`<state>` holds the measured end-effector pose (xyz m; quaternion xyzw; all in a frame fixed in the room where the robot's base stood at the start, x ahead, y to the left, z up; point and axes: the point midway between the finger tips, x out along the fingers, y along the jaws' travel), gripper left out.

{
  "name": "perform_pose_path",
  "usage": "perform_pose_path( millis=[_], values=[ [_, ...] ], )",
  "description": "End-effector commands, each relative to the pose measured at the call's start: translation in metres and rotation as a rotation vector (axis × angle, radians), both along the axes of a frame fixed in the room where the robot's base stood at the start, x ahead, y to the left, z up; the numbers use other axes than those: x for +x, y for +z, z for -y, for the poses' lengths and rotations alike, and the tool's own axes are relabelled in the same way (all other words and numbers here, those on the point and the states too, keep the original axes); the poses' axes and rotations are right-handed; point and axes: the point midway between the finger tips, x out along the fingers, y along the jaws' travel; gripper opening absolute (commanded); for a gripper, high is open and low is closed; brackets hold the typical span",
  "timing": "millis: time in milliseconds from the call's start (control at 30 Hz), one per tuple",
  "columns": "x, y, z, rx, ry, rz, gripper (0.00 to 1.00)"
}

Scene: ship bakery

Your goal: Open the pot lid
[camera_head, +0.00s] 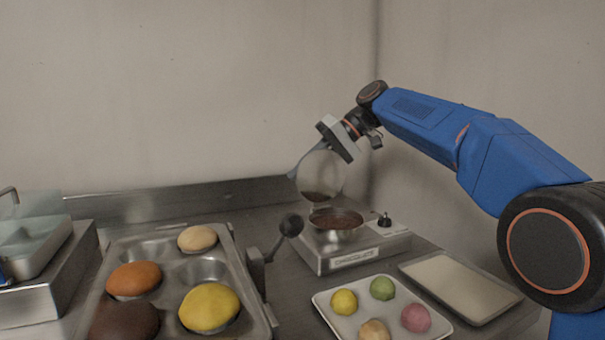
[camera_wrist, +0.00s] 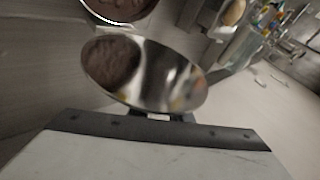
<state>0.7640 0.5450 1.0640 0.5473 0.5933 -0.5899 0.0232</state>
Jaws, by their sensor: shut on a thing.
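The pot (camera_head: 338,226) stands on the chocolate warmer at the centre right in the head view, with dark brown contents showing. It also shows at the top left of the wrist view (camera_wrist: 120,8). The shiny round pot lid (camera_head: 321,176) is off the pot, tilted steeply above and slightly left of it. In the wrist view, the lid (camera_wrist: 165,80) reflects the brown contents. My gripper (camera_head: 327,148) is shut on the lid, at its outer face. The fingertips and the lid's handle are mostly hidden.
The warmer (camera_head: 365,255) has a black knob. A black-balled lever (camera_head: 291,225) stands just left of the pot. A muffin tray (camera_head: 240,262) with buns lies at left. A white tray (camera_head: 334,315) of coloured balls is in front, and a flat pan (camera_head: 460,285) is at right.

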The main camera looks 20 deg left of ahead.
Motion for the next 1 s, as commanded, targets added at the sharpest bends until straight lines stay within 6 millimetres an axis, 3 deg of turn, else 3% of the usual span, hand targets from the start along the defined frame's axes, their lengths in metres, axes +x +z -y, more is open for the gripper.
perform_pose_path(
  millis=[33,500,533,600,1000],
  values=[
    [0.0057,-0.0105,0.0021,-0.017,-0.004,-0.007,0.0],
    [0.0061,-0.0105,0.0025,-0.017,-0.005,-0.007,0.0],
    [0.0062,-0.0108,0.0026,-0.017,-0.005,-0.007,0.25],
    [0.0057,-0.01,0.0022,-0.016,-0.004,-0.006,0.35],
    [0.0034,-0.0019,0.0026,-0.007,-0.003,-0.001,0.35]
  ],
)
